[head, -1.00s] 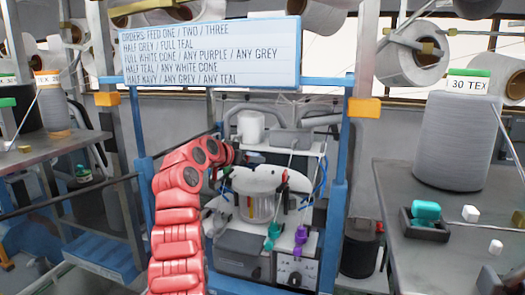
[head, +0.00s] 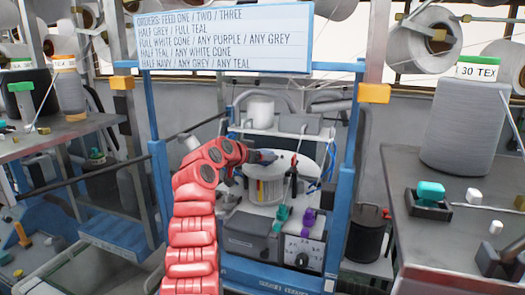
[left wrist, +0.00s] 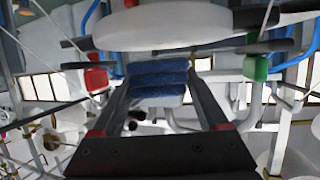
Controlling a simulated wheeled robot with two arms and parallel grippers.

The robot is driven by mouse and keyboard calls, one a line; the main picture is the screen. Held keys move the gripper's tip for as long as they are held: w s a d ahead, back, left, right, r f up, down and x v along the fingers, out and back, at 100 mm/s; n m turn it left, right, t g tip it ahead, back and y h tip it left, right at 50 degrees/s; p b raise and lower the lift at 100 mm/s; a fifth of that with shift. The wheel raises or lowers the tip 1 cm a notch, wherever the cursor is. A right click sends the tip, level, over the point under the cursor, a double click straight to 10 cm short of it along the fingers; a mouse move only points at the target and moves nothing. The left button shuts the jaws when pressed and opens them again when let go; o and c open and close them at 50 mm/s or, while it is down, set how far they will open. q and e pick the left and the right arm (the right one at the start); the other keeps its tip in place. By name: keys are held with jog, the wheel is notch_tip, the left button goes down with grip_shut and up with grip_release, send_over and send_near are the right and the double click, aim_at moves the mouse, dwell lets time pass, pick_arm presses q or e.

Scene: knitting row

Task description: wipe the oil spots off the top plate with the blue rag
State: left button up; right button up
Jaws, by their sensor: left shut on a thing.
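The white round top plate (head: 301,164) sits on the knitting machine in the middle of the head view. My left gripper (head: 264,157) is at the plate's left rear edge; contact with it is unclear from here. In the left wrist view the left gripper (left wrist: 160,88) is shut on the blue rag (left wrist: 158,77), folded into a thick pad between the fingers. The pale plate (left wrist: 172,24) lies beyond the rag there, with a gap visible between them. I cannot make out the oil spots. My right gripper is not in view.
Blue posts (head: 345,175) frame the machine on both sides. Teal and purple clips (head: 308,221) hang at its front, and thin rods rise near the plate. A grey side table (head: 450,235) with a large cone (head: 462,125) stands right; another bench stands left.

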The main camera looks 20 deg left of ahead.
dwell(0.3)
pick_arm(q)
jog(key=shift+f+b, duration=1)
jog(key=shift+f, duration=0.05)
jog(key=shift+w, duration=0.1)
